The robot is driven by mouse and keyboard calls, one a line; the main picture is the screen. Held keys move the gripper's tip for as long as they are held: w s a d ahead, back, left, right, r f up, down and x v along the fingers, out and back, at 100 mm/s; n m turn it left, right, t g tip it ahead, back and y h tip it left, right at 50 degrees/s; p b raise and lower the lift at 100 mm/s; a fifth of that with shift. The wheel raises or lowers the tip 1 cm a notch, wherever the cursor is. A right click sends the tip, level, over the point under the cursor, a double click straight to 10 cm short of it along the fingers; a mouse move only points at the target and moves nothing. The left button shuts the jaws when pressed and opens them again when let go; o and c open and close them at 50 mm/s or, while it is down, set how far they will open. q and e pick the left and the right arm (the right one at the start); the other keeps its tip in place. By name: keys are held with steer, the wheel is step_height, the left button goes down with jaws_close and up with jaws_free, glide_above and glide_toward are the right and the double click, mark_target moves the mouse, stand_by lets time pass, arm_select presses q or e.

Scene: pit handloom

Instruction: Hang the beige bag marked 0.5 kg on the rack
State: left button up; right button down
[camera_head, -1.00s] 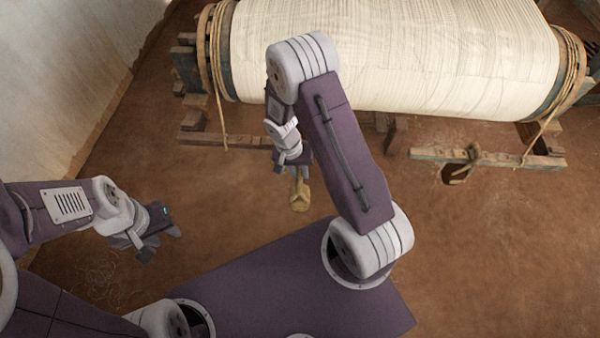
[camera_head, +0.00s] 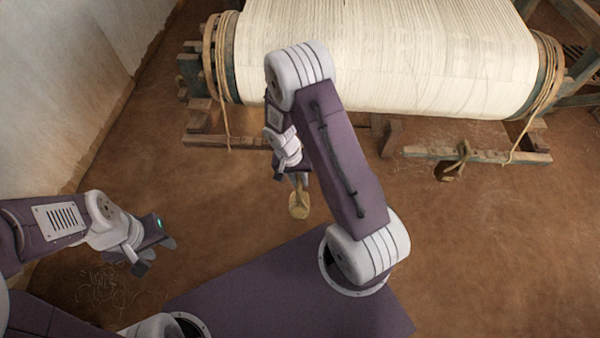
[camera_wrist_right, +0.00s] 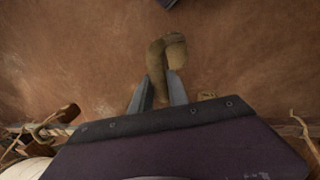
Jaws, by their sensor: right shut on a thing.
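A beige-brown bag (camera_head: 299,206) hangs by its strap below my right gripper (camera_head: 298,178), clear of the loom. In the right wrist view the right gripper (camera_wrist_right: 158,92) is shut on the strap, and the bag (camera_wrist_right: 175,50) shows beyond the fingertips. I cannot read a mark on it. A low wooden rail (camera_head: 420,152) at the loom's front right carries a hook or tie with another brown bag (camera_head: 452,172) hanging at it; I cannot tell whether this is the rack. My left gripper (camera_head: 156,257) is open and empty at the left, over the floor.
The loom's large cloth roll (camera_head: 385,55) fills the top, with rope-wound ends. A second low rail (camera_head: 222,141) lies at its front left. A plaster wall (camera_head: 70,80) stands at the left. The earthen floor is clear between my base and the loom.

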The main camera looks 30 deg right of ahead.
steer(key=shift+s+a+b, duration=0.35)
steer(key=shift+s+a, duration=0.1)
steer(key=shift+s, duration=0.25)
steer(key=s+a+r+b, duration=0.1)
steer(key=s+a+b, duration=0.2)
steer(key=s, duration=0.4)
steer(key=shift+a, duration=0.65)
